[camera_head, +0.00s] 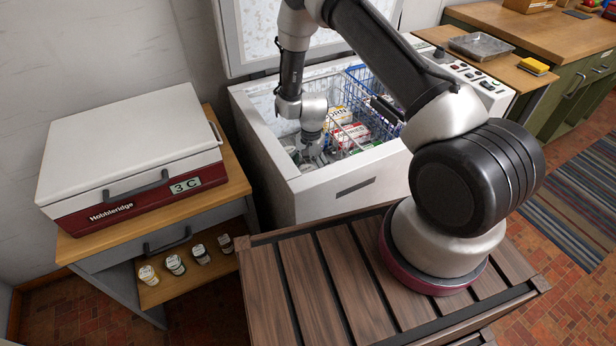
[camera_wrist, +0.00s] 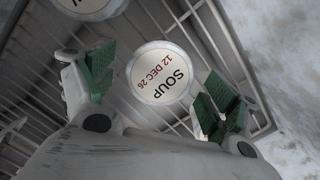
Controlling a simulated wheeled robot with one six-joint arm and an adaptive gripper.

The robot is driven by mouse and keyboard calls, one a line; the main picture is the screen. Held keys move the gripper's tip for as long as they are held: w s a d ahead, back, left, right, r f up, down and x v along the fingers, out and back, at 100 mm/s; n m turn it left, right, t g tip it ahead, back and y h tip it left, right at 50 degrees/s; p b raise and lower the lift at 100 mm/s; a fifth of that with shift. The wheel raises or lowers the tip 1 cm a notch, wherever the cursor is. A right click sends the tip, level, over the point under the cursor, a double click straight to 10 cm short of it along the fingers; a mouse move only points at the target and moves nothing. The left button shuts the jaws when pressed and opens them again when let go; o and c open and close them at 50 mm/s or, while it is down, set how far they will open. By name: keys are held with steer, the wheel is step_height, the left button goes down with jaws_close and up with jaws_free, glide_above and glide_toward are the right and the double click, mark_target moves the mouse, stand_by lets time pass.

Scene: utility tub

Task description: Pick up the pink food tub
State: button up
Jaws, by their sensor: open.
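No pink surface shows clearly in either view. In the wrist view a round white lid marked "SOUP 12 DEC 26" (camera_wrist: 160,74) lies between my fingers, seen from above; the sides of its tub are hidden, so I cannot tell its colour. My gripper (camera_wrist: 158,88) is open, with one green-padded finger on each side of this lid and no clear contact. In the head view my gripper (camera_head: 313,152) reaches down inside the open white chest freezer (camera_head: 345,190), at its left end. A second round white lid (camera_wrist: 92,6) is cut off at the wrist view's top edge.
A grey wire basket (camera_wrist: 215,40) surrounds the lids, its side close to my right finger. The frosted freezer wall (camera_wrist: 290,70) is beyond it. A blue wire basket (camera_head: 378,82) and food packs (camera_head: 350,132) lie right of my gripper.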

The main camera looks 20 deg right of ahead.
steer(key=shift+f, duration=0.7)
steer(key=c, duration=1.3)
